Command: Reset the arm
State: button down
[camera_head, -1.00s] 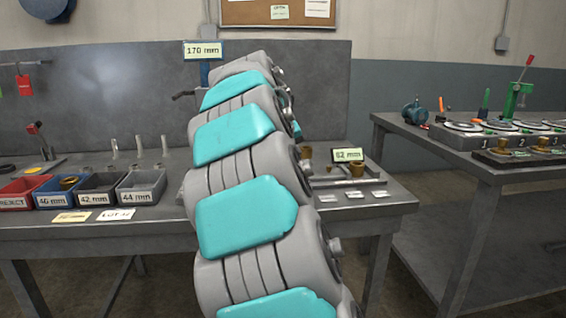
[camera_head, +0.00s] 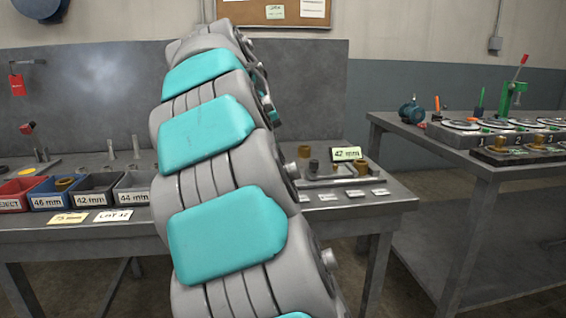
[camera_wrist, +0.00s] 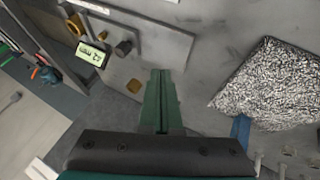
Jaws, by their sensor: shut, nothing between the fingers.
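My arm, with grey links and teal covers, rises through the middle of the head view and leans left at the top. My gripper is hidden there behind the arm. In the wrist view my gripper (camera_wrist: 162,73) shows as two green fingers pressed together, with nothing between them.
A display reading 42 mm (camera_head: 347,154) stands on the bench (camera_head: 398,204). Labelled bins, including the 46 mm bin (camera_head: 50,203), line its left side. Another bench with a green press (camera_head: 513,91) stands right, across a floor gap.

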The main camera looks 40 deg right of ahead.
jog(key=shift+v, duration=2.25)
